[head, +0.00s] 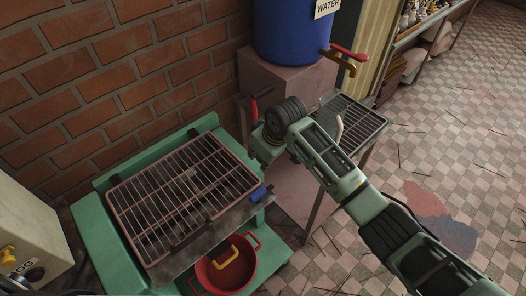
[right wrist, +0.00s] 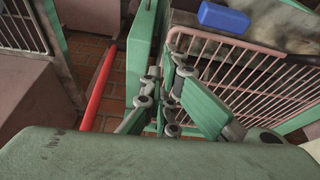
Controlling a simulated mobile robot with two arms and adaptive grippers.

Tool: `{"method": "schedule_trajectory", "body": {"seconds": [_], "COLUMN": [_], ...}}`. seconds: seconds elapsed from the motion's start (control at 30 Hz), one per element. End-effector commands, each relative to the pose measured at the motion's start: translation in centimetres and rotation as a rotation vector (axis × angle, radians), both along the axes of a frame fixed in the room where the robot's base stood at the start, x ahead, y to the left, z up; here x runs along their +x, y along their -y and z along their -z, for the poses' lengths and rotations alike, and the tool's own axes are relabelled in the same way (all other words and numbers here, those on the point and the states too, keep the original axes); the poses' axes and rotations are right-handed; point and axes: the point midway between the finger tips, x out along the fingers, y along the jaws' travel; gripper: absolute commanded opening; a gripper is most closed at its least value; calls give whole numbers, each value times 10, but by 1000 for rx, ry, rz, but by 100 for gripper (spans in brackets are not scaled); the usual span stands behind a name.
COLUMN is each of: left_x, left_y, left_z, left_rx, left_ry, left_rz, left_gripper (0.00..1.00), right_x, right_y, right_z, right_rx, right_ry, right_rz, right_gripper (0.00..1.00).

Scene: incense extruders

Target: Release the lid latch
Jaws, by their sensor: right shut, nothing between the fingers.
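A green machine (head: 104,230) stands against the brick wall, with a pinkish wire-grille lid (head: 135,213) lying closed over its top. A blue block (head: 258,193) sits at the lid's right front corner; it also shows in the right wrist view (right wrist: 223,17). I cannot tell for certain which part is the latch. A red lever (head: 254,107) stands up behind the machine's right side; a red bar shows left of my fingers in the right wrist view (right wrist: 98,88). My right gripper (head: 259,160) is shut and empty beside the lid's right edge. My left gripper is out of view.
A red pot (head: 246,277) with a yellow handle sits low at the machine's front. A blue water barrel (head: 290,30) with a tap stands on a pink stand behind. A wire rack (head: 362,125) is to the right. The tiled floor (head: 440,130) at right is mostly open.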

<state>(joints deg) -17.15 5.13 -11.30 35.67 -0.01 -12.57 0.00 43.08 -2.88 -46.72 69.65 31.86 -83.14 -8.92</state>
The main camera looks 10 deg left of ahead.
Motion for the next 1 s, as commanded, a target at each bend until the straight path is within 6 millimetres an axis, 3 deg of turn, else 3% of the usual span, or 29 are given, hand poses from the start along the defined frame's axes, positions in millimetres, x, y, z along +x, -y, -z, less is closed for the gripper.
{"method": "schedule_trajectory", "body": {"seconds": [0.13,0.33,1.0], "left_x": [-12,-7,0], "left_y": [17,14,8], "left_z": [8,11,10], "left_rx": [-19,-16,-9], "left_ry": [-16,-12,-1], "left_rz": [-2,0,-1], "left_gripper": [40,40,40], "right_x": [-5,-10,-13], "right_y": [6,11,12], "right_z": [-23,-43,-45], "right_rx": [2,2,4], "right_ry": [4,1,-3], "right_rz": [-1,-1,1], "right_gripper": [0,0,0]}}
